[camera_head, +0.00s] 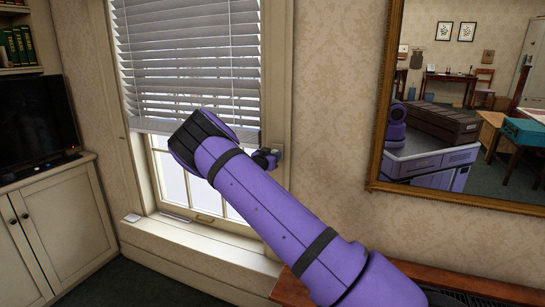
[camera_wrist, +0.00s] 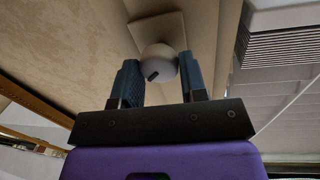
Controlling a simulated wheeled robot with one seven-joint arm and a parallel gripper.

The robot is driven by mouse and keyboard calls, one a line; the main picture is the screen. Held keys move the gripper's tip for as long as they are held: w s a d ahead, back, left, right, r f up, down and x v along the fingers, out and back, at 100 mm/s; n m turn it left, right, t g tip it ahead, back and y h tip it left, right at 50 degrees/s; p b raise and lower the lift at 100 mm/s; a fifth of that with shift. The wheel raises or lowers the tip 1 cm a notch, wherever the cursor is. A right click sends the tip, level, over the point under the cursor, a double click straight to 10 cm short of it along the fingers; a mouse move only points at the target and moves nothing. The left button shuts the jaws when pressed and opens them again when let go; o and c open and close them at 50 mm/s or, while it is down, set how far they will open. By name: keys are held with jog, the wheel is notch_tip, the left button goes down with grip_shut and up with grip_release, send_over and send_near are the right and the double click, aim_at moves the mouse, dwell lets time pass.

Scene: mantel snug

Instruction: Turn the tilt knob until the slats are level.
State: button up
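The tilt knob (camera_wrist: 158,62) is a pale round knob with a dark mark on its face, mounted on a square plate (camera_wrist: 157,29) on the window trim. My gripper (camera_wrist: 160,72) has its two blue fingers on either side of the knob, and the knob fills the gap between the fingertips. In the head view my gripper (camera_head: 266,159) is at the right window trim, and the knob is mostly hidden there. The blind's slats (camera_head: 188,62) show broad grey faces and look tilted, with narrow gaps. Slats also show in the wrist view (camera_wrist: 285,45).
A gold-framed mirror (camera_head: 377,120) hangs on the wall to the right. A TV (camera_head: 36,122) stands on a cream cabinet (camera_head: 62,228) at left. A window sill (camera_head: 200,240) lies below my arm, and a dark-topped wooden unit (camera_head: 460,285) stands at lower right.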

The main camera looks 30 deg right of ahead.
jog(key=shift+n, duration=0.4)
jog(key=n, duration=0.4)
jog(key=n+t, duration=0.1)
jog(key=n, duration=0.4)
jog(key=shift+f+h, duration=0.1)
jog(key=shift+h, duration=0.2)
jog(key=shift+n, duration=0.3)
jog(key=o, duration=0.9)
jog(key=v, duration=1)
jog(key=shift+s+a, duration=0.3)
